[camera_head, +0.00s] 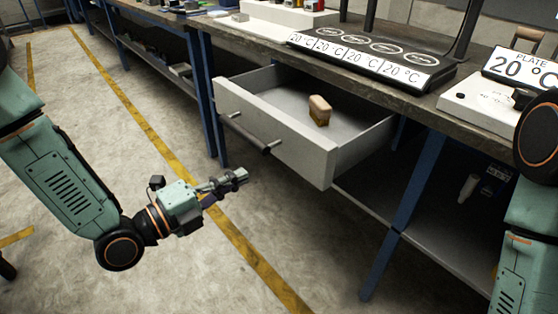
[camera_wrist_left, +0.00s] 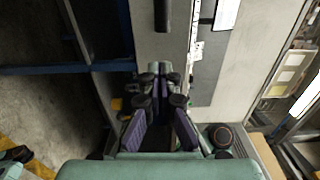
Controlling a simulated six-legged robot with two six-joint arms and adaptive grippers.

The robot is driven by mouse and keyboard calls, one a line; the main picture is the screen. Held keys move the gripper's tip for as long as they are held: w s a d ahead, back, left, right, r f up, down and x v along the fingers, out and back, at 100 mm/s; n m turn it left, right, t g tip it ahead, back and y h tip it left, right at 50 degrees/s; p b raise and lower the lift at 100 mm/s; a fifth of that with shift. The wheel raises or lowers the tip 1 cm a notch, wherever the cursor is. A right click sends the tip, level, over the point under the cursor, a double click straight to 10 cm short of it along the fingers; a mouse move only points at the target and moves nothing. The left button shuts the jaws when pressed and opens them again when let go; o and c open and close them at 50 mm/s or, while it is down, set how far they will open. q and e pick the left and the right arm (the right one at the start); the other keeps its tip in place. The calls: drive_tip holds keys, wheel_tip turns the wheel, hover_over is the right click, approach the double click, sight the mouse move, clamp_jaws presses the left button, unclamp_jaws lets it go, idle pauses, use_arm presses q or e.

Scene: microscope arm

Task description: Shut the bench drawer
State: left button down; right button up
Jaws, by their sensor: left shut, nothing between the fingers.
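The bench drawer (camera_head: 310,158) is pulled well out from under the bench top, its pale front facing the aisle. A dark bar handle (camera_head: 248,135) runs along that front. A tan and yellow block-like item (camera_head: 319,111) lies inside the drawer. My left gripper (camera_head: 238,177) is shut and empty, in front of and below the drawer front, apart from the handle in the head view. Its closed fingers show in the left wrist view (camera_wrist_left: 161,75). A dark bar lies ahead of them there; I cannot tell if it is the handle. My right gripper is out of view.
The wooden bench top (camera_head: 375,92) carries a black hotplate unit (camera_head: 375,58) and a white device (camera_head: 490,105). A blue bench leg (camera_head: 405,215) stands right of the drawer, beside a lower shelf (camera_head: 430,245). The concrete floor with a yellow line (camera_head: 255,262) is clear.

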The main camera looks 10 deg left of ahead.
sight(290, 150)
use_arm(q)
drive_tip(key=b+x, duration=0.4)
drive_tip(key=x, duration=0.6)
drive_tip(key=shift+w+d, duration=0.1)
drive_tip(key=shift+d, duration=0.1)
drive_tip(key=shift+w+d, duration=0.2)
drive_tip(key=shift+w, duration=0.15)
drive_tip(key=shift+w, duration=0.1)
